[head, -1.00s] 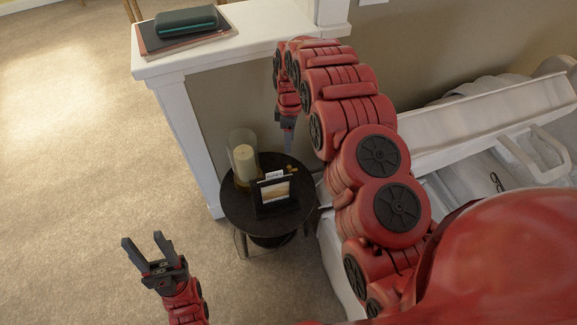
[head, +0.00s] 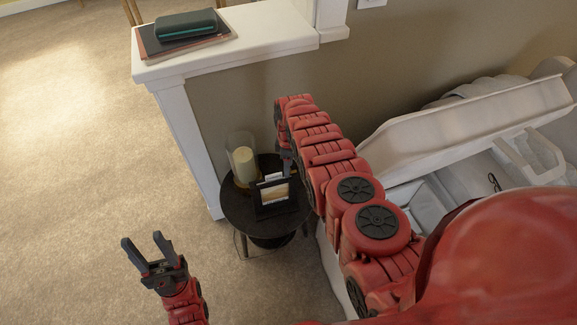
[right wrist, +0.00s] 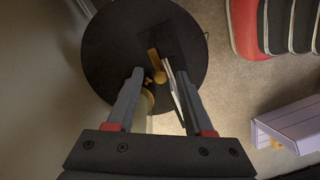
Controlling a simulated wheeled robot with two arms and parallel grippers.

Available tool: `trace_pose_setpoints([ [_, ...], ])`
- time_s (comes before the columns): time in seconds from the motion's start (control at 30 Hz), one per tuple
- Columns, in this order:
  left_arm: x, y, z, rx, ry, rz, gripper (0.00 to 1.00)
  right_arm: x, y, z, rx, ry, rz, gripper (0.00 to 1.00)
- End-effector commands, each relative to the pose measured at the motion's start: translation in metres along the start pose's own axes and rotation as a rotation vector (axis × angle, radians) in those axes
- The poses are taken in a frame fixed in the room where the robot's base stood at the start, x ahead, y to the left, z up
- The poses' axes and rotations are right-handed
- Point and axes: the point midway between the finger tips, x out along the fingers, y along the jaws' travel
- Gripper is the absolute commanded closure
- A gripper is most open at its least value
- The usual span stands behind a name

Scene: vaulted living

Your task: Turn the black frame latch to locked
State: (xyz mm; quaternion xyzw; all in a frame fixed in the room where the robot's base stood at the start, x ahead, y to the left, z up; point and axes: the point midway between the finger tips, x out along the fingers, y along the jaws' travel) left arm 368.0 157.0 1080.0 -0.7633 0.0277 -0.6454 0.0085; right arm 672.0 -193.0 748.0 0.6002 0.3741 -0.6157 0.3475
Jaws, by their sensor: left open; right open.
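The black frame (head: 258,201) stands on a round black side table (head: 236,212), its picture side facing the head camera. In the right wrist view the frame (right wrist: 182,98) is seen from above, and a brass-coloured latch (right wrist: 157,66) shows at its back. My right gripper (right wrist: 160,74) is open, with its fingertips either side of the latch in that view; I cannot tell whether they touch it. In the head view the right gripper is mostly hidden by its arm and the frame. My left gripper (head: 142,240) is open and empty over the carpet.
A cream candle in a glass cylinder (head: 243,165) stands on the table left of the frame. A white half wall (head: 185,75) holds books and a dark case (head: 187,24). A white piece of furniture (head: 470,125) is at right. Carpet at left is clear.

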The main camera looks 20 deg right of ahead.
Motion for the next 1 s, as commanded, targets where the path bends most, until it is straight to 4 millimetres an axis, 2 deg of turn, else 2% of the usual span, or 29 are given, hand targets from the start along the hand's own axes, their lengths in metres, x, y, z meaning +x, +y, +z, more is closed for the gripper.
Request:
trace_pose_setpoints([
  [0.3,-0.0002,0.0000,0.0001,0.000,0.000,0.000,0.50,0.0008,0.0001,0.0002,0.000,0.000,0.000,0.50],
  [0.5,-0.0002,0.0000,0.0000,0.000,0.000,0.000,0.50,0.0008,0.0000,0.0003,0.000,0.000,0.000,0.86],
  [0.6,-0.0002,0.0000,0.0001,0.000,0.000,0.000,0.50,0.0008,0.0001,0.0003,0.000,0.000,0.000,1.00],
  [1.0,0.0002,0.0000,0.0000,0.000,0.000,0.000,0.50,0.0006,0.0001,0.0005,0.018,0.000,0.000,1.00],
])
